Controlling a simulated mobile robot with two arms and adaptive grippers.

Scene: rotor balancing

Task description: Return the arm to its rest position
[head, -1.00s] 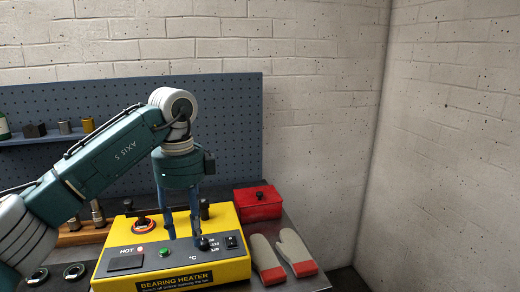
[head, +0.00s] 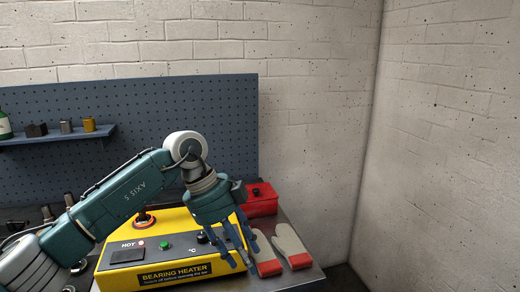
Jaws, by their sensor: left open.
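My left gripper (head: 242,258) is in the head view, at the end of my teal arm that comes in from the left. Its blue fingers are apart and point down and to the right, with nothing seen between them. It hangs in front of the right part of the yellow bearing heater (head: 222,270) and close to the gloves (head: 289,241). It hides part of the heater's panel and knob area. I cannot tell whether the fingertips touch anything. My right gripper is not in the view.
A red box (head: 262,205) stands behind the gripper on the bench. A blue pegboard (head: 150,110) with a small shelf (head: 60,136) of parts stands behind. The heater shows a red lamp by "HOT". Open floor and bare wall are at the right.

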